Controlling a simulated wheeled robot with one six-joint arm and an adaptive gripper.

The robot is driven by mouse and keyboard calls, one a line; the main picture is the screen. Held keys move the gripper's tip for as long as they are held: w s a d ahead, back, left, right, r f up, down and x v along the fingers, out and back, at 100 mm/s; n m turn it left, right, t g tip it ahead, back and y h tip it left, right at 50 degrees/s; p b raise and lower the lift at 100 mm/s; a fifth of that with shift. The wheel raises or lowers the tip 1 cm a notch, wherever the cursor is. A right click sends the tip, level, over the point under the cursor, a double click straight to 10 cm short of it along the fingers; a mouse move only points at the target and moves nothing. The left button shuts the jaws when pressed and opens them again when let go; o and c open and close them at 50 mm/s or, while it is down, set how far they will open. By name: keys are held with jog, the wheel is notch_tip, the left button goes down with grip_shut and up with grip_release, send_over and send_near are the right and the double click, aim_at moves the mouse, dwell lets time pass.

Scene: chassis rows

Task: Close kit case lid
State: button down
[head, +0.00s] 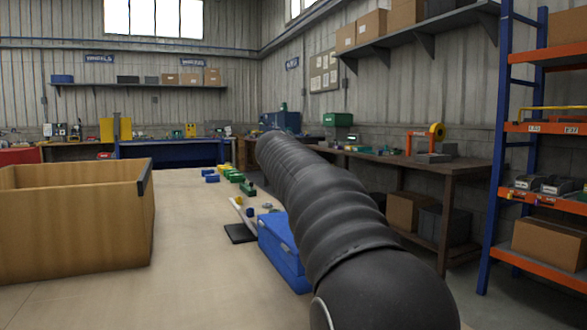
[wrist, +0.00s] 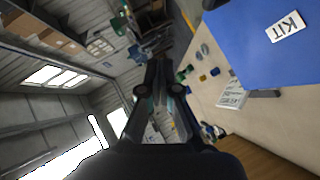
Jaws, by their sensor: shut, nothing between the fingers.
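The blue kit case (head: 278,250) stands on the pale table in the head view, partly hidden behind my arm. Its lid looks down or nearly down, but I cannot tell whether it is fully shut. In the wrist view a blue face of the case (wrist: 235,60) with a white KIT label (wrist: 286,27) fills the upper right. My gripper (wrist: 158,68) is shut and empty, to the left of the case in that view and apart from it. In the head view my arm hides the gripper.
Small blue, green and yellow parts (head: 232,175) lie towards the far end. A dark flat piece (head: 240,233) lies beside the case. The middle of the table is clear.

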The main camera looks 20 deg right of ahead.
jog(key=shift+m+y, duration=0.3)
jog(key=shift+y, duration=0.1)
jog(key=d+f, duration=0.6)
jog(key=d, duration=0.1)
jog(key=shift+f+b, duration=0.15)
jog(key=shift+b, duration=0.2)
jog(key=shift+d+f, duration=0.3)
jog(key=shift+f, duration=0.3)
jog(key=shift+d+f, duration=0.3)
jog(key=shift+f, duration=0.25)
jog(key=shift+r+p, duration=0.45)
jog(key=shift+r, duration=0.05)
jog(key=s+d+r+p, duration=0.2)
jog(key=s+r, duration=0.5)
jog(key=r, duration=0.3)
jog(key=shift+d, duration=0.1)
